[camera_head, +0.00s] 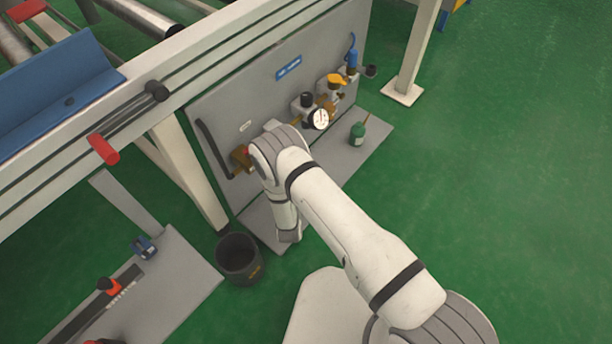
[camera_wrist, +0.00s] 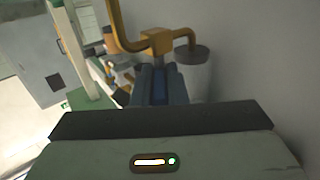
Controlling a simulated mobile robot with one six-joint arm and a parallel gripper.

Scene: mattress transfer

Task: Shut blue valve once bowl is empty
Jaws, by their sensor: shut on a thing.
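In the wrist view, my gripper (camera_wrist: 159,74) is shut on a blue piece, which looks like the handle of the blue valve (camera_wrist: 159,84). The fingers hide most of it. A brass fitting (camera_wrist: 157,41) with bent pipes sits just beyond the fingertips. A pale cylinder with a dark grey end (camera_wrist: 195,75) stands close on the right; it may be the bowl, and I cannot see whether it holds liquid. In the head view, my arm hides the gripper and the held piece at the grey panel (camera_head: 240,100).
On the panel are a round gauge (camera_head: 319,119), a yellow-topped fitting (camera_head: 335,81) and a blue fitting (camera_head: 351,60). A green oil can (camera_head: 357,133) stands on the base plate. A dark bucket (camera_head: 239,262) stands below left. Green floor is open at right.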

